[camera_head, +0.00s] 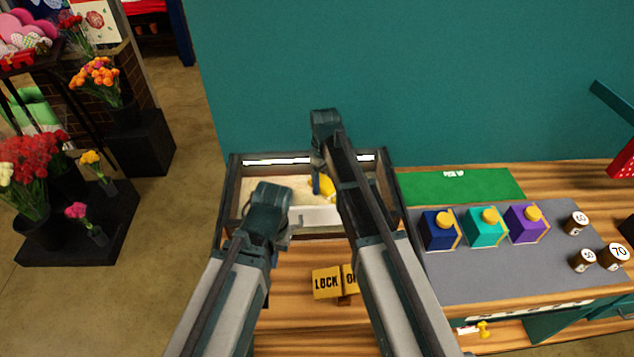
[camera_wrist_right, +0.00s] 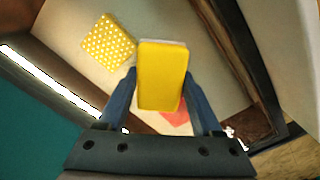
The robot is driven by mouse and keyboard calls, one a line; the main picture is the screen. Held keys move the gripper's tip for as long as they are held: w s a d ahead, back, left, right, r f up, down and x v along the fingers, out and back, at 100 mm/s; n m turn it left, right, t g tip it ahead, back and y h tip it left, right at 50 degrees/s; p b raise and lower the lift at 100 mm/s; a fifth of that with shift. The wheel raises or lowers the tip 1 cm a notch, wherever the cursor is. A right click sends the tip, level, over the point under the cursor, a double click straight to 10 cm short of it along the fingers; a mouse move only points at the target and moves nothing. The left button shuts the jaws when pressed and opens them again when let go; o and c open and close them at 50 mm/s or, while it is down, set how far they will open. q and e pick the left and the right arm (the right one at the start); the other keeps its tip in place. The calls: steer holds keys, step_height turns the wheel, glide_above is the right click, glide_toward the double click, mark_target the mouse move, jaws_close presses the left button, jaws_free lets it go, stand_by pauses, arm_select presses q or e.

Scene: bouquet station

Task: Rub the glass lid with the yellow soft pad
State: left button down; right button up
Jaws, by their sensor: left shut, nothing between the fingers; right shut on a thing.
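My right gripper (camera_wrist_right: 160,98) is shut on a smooth yellow pad (camera_wrist_right: 162,75) with a pale edge. In the head view, my right gripper (camera_head: 318,184) is over the dark-framed case (camera_head: 232,195), and a yellow patch (camera_head: 327,186) shows beside it. My left gripper (camera_head: 284,236) is shut and empty at the front left of the case. I cannot make out the glass lid apart from the case; my arms hide part of it. Whether the pad touches a surface is unclear.
A yellow pad with white dots (camera_wrist_right: 108,42) and a reddish piece (camera_wrist_right: 175,117) lie in the case area. A yellow lock sign (camera_head: 326,283) stands in front. Blue, teal and purple boxes (camera_head: 485,228) and several small jars stand on the grey mat (camera_head: 450,272) at right.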

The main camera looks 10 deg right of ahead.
mark_target(300, 191)
steer(key=shift+s+d+f, duration=0.1)
steer(key=shift+s+d, duration=0.05)
steer(key=shift+d, duration=1.55)
steer(key=shift+a+f, duration=0.1)
steer(key=shift+a, duration=1.7)
steer(key=shift+w+a, duration=0.2)
steer(key=shift+a, duration=1.6)
steer(key=shift+a, duration=0.1)
steer(key=shift+a, duration=1.6)
